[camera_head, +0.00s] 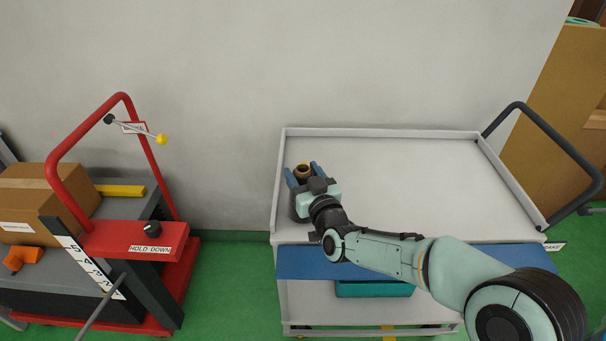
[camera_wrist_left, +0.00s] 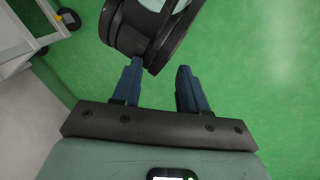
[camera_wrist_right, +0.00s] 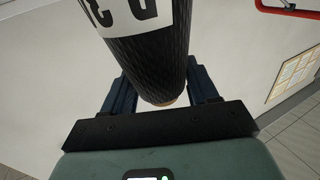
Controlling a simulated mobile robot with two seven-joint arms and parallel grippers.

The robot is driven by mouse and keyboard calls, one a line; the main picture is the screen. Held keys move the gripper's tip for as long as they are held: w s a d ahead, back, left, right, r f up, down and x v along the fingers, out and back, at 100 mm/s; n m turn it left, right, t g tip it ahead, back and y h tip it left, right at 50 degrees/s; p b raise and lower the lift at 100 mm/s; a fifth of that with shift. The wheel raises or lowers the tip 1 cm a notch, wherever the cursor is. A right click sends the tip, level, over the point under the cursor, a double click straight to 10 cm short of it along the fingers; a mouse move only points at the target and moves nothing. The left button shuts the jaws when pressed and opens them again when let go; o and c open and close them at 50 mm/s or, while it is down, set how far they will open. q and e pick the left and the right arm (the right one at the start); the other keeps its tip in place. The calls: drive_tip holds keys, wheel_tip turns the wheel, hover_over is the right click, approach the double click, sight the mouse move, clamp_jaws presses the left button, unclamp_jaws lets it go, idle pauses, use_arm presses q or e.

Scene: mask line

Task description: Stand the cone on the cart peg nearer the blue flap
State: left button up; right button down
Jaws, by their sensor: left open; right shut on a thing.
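The cone is a dark, thread-wound body (camera_wrist_right: 150,62) with a white printed label, held between the fingers of my right gripper in the right wrist view. In the head view, its brown end (camera_head: 303,171) shows between the blue fingertips of my right gripper (camera_head: 302,173), above the left part of the cart's pale top (camera_head: 400,170). The blue flap (camera_head: 300,262) runs along the cart's front side, partly behind my right arm. I cannot make out any peg; my gripper and arm hide part of the top. My left gripper (camera_wrist_left: 158,78) is open and empty, over green floor.
A red hold-down stand (camera_head: 140,240) with a cardboard box (camera_head: 62,192) is at the left. The cart has a raised rim and a dark handle (camera_head: 560,150) at the right. A teal item (camera_head: 375,289) shows below the flap. Much of the cart top is clear.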

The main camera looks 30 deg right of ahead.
use_arm(q)
drive_tip(key=shift+s+f, duration=0.1)
use_arm(e)
drive_tip(key=shift+c, duration=1.4)
unclamp_jaws()
use_arm(q)
drive_tip(key=shift+s+d, duration=0.1)
use_arm(e)
drive_tip(key=shift+o, duration=0.3)
drive_tip(key=shift+s+a, duration=0.1)
drive_tip(key=shift+s, duration=0.5)
use_arm(q)
drive_tip(key=shift+w+a+r, duration=0.3)
drive_tip(key=shift+w, duration=0.35)
use_arm(e)
drive_tip(key=s+a, duration=0.2)
drive_tip(key=s, duration=1)
